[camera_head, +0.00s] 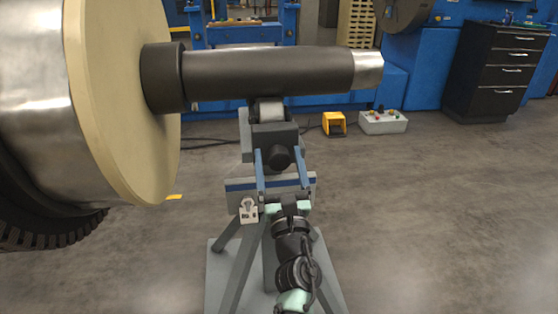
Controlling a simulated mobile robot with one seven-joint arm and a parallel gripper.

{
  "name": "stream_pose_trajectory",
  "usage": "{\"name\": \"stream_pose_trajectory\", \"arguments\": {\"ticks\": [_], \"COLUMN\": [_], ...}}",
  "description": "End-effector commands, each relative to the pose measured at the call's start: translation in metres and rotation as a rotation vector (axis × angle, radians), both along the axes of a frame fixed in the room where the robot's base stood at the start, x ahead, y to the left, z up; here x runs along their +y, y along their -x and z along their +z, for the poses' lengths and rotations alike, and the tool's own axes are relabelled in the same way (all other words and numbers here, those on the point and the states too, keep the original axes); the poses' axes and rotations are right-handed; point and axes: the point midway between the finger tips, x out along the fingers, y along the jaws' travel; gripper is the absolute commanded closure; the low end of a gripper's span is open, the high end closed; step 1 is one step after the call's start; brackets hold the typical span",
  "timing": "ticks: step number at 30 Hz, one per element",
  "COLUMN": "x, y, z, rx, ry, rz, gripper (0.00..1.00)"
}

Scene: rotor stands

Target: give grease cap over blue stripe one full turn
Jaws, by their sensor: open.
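The grease cap (279,158) is a dark round knob on the front of the grey rotor stand (273,133), below the shaft. A blue stripe (240,186) runs across the grey crossbar just under it. My gripper (280,156) reaches up from below, its two blue fingers open. In the picture one finger stands on each side of the cap, with gaps between. I cannot tell how deep the fingertips reach relative to the cap. My gripper's body hides the middle of the crossbar's lower part.
The dark shaft (270,73) lies over the stand and joins a large cream rotor disc (120,90) at left. A small beige tag (248,212) hangs at the crossbar. A yellow pedal (334,123) and a control box (383,122) lie behind. The floor at right is clear.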

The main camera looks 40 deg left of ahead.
Motion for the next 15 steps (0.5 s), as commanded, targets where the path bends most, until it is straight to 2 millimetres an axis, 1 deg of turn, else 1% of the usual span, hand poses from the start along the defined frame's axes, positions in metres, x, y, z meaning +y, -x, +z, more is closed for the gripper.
{"name": "stream_pose_trajectory", "arguments": {"ticks": [3, 5, 6, 11, 15], "x": [-0.0002, -0.0003, -0.0003, -0.0005, -0.0006], "y": [-0.0001, 0.0000, 0.0000, 0.0001, 0.0001], "z": [-0.0002, -0.0002, -0.0002, -0.0003, -0.0003], "rx": [0.000, 0.000, 0.000, 0.000, 0.000], "ry": [0.000, 0.000, 0.000, 0.000, 0.000], "rz": [0.000, 0.000, 0.000, 0.000, 0.000], "gripper": [0.14, 0.25, 0.32, 0.61, 0.86]}}
